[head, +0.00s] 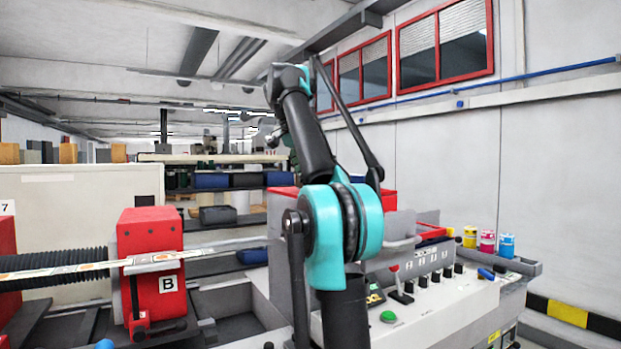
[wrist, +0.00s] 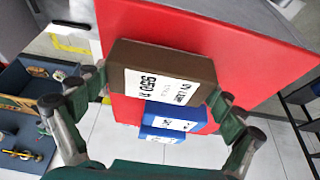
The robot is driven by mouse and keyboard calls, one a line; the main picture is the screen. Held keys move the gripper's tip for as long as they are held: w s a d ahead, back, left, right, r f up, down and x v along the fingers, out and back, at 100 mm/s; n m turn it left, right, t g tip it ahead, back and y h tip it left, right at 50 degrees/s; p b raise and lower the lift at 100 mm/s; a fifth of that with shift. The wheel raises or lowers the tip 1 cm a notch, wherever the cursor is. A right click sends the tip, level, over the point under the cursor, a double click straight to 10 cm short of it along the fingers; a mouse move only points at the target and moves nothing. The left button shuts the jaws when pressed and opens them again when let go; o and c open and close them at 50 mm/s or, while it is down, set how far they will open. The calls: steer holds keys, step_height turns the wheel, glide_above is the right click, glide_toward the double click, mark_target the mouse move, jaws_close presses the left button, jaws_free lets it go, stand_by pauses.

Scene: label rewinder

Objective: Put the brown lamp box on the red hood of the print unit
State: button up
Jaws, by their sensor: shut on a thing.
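In the wrist view my gripper (wrist: 160,88) is shut on the brown lamp box (wrist: 162,72), with one green and grey finger at each end. The box has a white printed label on its near face. Behind it in that view lies the broad flat red hood (wrist: 255,60). I cannot tell whether the box touches the hood. In the head view red parts of the print unit (head: 390,200) show behind my arm. My gripper and the brown box are hidden there.
Two blue boxes (wrist: 172,115) with white labels sit close by the brown box, near the red edge. A blue tray of small parts (wrist: 30,95) is at the left. Bare red surface lies to the right. Coloured ink pots (head: 487,241) stand on the console's right.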

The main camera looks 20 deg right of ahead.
steer(key=shift+f, duration=0.3)
steer(key=o, duration=1.1)
steer(key=shift+c, duration=0.2)
steer(key=shift+v, duration=1.95)
steer(key=shift+a+r, duration=0.2)
steer(key=shift+r, duration=0.3)
steer(key=s+a, duration=0.2)
steer(key=a, duration=0.9)
steer(key=shift+s+a, duration=0.25)
steer(key=shift+a, duration=0.15)
